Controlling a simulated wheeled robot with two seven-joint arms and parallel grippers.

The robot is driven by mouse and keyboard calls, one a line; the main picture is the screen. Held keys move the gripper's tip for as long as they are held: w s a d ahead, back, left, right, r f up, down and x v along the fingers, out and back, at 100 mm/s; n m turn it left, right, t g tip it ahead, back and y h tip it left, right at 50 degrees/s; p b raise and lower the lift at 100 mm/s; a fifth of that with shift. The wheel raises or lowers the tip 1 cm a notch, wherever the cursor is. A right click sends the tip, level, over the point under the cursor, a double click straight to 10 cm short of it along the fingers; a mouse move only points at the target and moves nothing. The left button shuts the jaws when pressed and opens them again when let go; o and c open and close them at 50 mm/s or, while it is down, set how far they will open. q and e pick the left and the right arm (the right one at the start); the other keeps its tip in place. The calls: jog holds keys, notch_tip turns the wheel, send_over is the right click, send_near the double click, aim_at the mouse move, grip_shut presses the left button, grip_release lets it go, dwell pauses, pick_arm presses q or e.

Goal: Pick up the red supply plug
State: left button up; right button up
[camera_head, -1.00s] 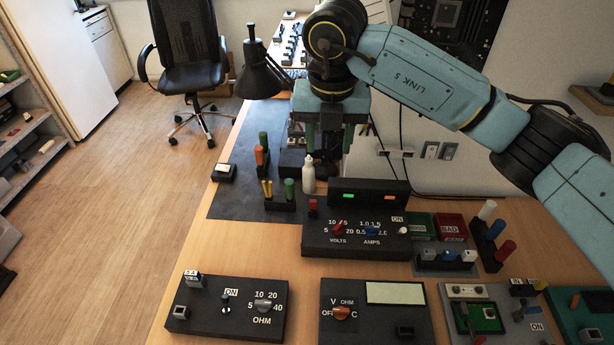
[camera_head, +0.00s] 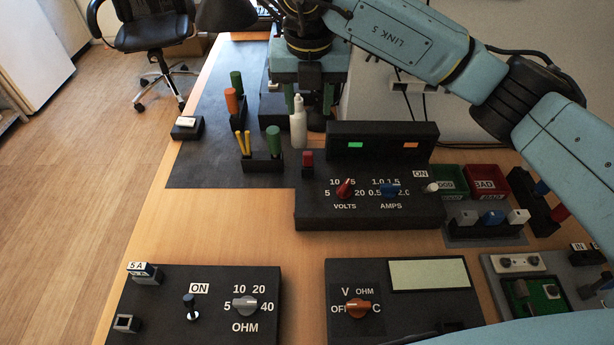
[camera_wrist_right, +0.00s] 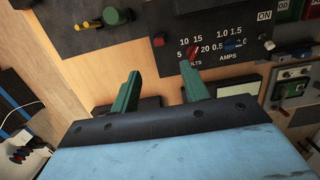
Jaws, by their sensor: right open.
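The red supply plug (camera_head: 307,160) is a small red block at the left rear corner of the black power supply (camera_head: 370,210), left of the red VOLTS knob. It also shows in the right wrist view (camera_wrist_right: 158,39), just beyond the gap between my fingers. My right gripper (camera_head: 309,98) hangs behind the power supply in the head view, beyond the plug and apart from it. Its two green fingers are spread and empty, and they also show in the right wrist view (camera_wrist_right: 160,72). My left gripper is not in view.
A white bottle (camera_head: 298,125) stands close by the right gripper. A black holder (camera_head: 262,163) with yellow and green pegs is left of the plug. The ohm box (camera_head: 200,305) and meter (camera_head: 400,310) lie in front. Bare wood separates them from the power supply.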

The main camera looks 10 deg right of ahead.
jog(key=f, duration=0.2)
jog(key=b, duration=0.2)
send_over(308, 153)
jog(key=f, duration=0.6)
jog(key=shift+s+f, duration=0.3)
jog(key=shift+s, duration=0.1)
jog(key=shift+w+f+b, duration=0.2)
jog(key=shift+f, duration=1.4)
jog(key=shift+w+f+b, duration=0.2)
jog(key=shift+f, duration=1.35)
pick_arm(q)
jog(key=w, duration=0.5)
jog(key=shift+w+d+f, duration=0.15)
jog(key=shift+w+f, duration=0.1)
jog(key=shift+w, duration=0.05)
pick_arm(e)
grip_shut()
